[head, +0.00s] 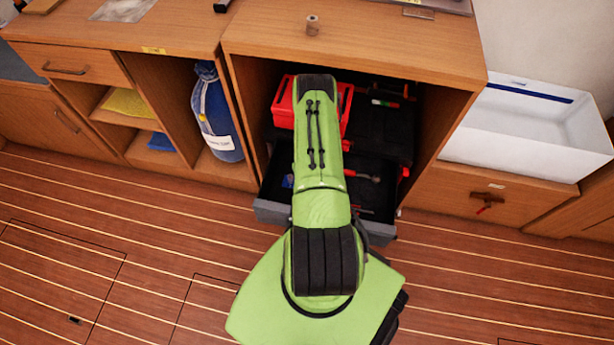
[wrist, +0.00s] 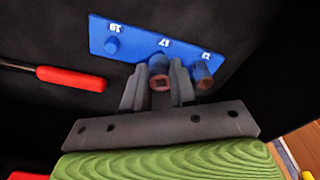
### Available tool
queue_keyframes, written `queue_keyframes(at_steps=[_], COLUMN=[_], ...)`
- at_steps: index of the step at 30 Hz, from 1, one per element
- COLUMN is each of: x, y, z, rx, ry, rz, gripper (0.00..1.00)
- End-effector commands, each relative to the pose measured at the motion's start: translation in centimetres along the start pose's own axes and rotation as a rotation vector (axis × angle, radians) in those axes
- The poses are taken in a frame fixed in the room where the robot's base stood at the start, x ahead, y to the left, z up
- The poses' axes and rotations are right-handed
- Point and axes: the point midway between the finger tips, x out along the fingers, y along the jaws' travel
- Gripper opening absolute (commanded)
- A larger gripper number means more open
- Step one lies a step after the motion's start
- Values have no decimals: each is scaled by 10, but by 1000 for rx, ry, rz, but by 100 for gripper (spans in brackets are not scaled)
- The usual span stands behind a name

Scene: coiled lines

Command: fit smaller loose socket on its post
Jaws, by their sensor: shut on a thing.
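In the wrist view my gripper (wrist: 160,92) is shut on a small socket (wrist: 160,82), whose square hole faces the camera. The held socket is at the middle position of a blue rail (wrist: 135,42), below an upside-down label that seems to read 17. Whether it is around its post or only against it, I cannot tell. A blue post (wrist: 112,46) at the rail's left, by the 19 mark, is bare. Another socket (wrist: 204,76) sits at the rail's right position.
An open drawer (head: 272,212) in the wooden cabinet surrounds the work. A red toolbox (head: 284,105) stands above it. A red-handled tool (wrist: 70,78) lies left of the rail. The floor in front is clear.

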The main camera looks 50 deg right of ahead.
Motion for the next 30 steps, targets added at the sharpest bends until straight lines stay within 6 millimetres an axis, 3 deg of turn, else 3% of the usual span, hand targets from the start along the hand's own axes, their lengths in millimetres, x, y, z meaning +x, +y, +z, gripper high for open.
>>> queue_keyframes(at_steps=[14,30], x=[1,16], y=[0,0], z=[-1,1], rx=[0,0], ry=[1,1], rz=[1,0], gripper=[0,0])
